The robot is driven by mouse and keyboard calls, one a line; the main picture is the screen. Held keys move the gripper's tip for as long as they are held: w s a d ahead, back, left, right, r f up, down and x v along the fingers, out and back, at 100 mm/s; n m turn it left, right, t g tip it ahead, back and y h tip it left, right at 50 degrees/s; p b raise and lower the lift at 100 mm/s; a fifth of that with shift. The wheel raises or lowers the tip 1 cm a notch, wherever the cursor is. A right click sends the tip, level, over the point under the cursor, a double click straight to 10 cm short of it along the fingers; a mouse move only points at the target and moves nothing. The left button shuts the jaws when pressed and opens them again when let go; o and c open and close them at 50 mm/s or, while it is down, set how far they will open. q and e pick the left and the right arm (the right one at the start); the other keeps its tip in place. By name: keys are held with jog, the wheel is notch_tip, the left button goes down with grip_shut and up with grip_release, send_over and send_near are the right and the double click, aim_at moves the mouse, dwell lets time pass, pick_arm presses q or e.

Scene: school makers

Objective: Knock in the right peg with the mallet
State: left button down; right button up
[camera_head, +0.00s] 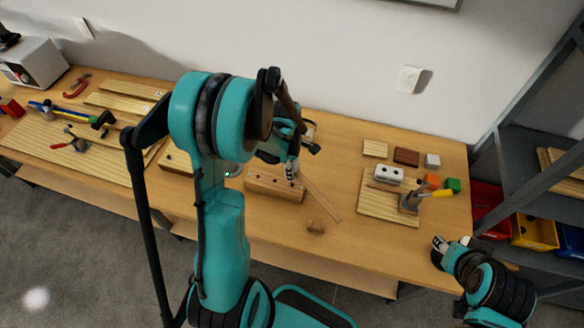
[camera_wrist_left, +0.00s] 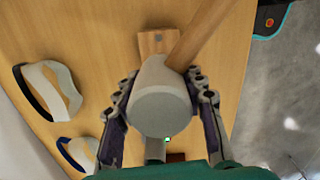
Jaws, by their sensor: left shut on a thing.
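My left gripper (camera_head: 291,170) is over the right end of a wooden block (camera_head: 262,186) that has dark round spots on top. In the left wrist view, the fingers (camera_wrist_left: 163,105) are shut around the pale grey mallet head (camera_wrist_left: 160,95). The mallet's wooden handle (camera_wrist_left: 203,32) runs up and to the right. A small part of a wooden piece (camera_wrist_left: 154,41) shows behind the head. I cannot make out the right peg; the arm and mallet cover that area. My right gripper (camera_head: 440,244) is beyond the table's front right edge, apart from the block; its jaw opening is unclear.
A slatted board (camera_head: 376,208) with a hammer (camera_head: 430,195) and a white block (camera_head: 389,174) lies to the right. Small coloured blocks stand behind it. Boards and tools fill the left. A shelf rack stands far right.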

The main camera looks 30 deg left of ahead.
pick_arm(q)
notch_tip(320, 180, down, 6)
jog(key=b, duration=0.5)
jog(key=shift+r, duration=0.2)
notch_tip(320, 180, up, 6)
jog(key=p, duration=0.4)
jog(key=shift+f, duration=0.25)
notch_tip(320, 180, down, 6)
jog(key=b, duration=0.6)
jog(key=shift+f, duration=0.2)
notch_tip(320, 180, up, 6)
jog(key=p, duration=0.4)
jog(key=shift+f, duration=0.2)
